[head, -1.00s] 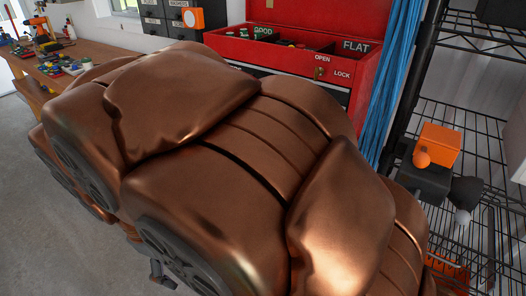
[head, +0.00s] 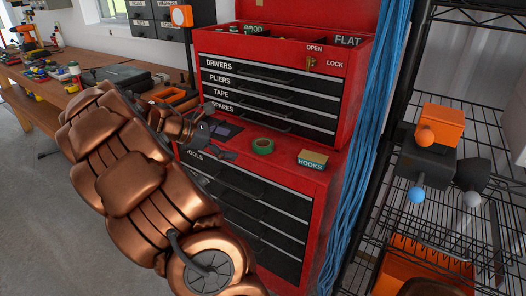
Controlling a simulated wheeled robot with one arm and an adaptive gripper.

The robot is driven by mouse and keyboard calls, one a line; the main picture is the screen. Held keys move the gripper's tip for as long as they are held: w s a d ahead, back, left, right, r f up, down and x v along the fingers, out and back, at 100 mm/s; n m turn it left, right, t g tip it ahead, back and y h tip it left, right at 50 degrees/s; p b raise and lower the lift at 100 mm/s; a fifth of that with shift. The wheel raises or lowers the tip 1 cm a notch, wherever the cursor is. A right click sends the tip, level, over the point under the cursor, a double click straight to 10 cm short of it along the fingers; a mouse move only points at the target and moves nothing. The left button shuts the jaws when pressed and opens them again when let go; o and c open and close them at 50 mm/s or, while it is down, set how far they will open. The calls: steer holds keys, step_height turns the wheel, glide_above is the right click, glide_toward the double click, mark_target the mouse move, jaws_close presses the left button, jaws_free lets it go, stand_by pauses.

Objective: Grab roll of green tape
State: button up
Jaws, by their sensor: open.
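The roll of green tape (head: 262,146) lies flat on the red ledge of the tool chest, in the middle of the head view.
A yellow and green box marked HOOKS (head: 312,159) stands right of the tape. The red chest (head: 342,94) with labelled drawers rises behind. A wire rack (head: 432,225) stands at right, a cluttered wooden workbench (head: 35,85) at left. Blue strands hang beside the chest.

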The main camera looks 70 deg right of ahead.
mark_target(263, 143)
steer(key=shift+s+d+f+n+g+h, duration=0.3)
steer(key=shift+s+d+f, duration=0.65)
steer(key=shift+d, duration=1.05)
steer(key=shift+s+d+f+n+g+h, duration=0.1)
steer(key=shift+s+d+f+n, duration=0.6)
steer(key=shift+d, duration=1.25)
steer(key=shift+s+d+f+n+g+h, duration=0.1)
steer(key=shift+s+d+f+n+g, duration=0.1)
steer(key=shift+s+d+f, duration=1.4)
steer(key=shift+w+d+r, duration=0.35)
steer(key=shift+w+d, duration=0.05)
steer(key=shift+w, duration=0.2)
steer(key=c, duration=1.2)
steer(key=shift+r, duration=0.15)
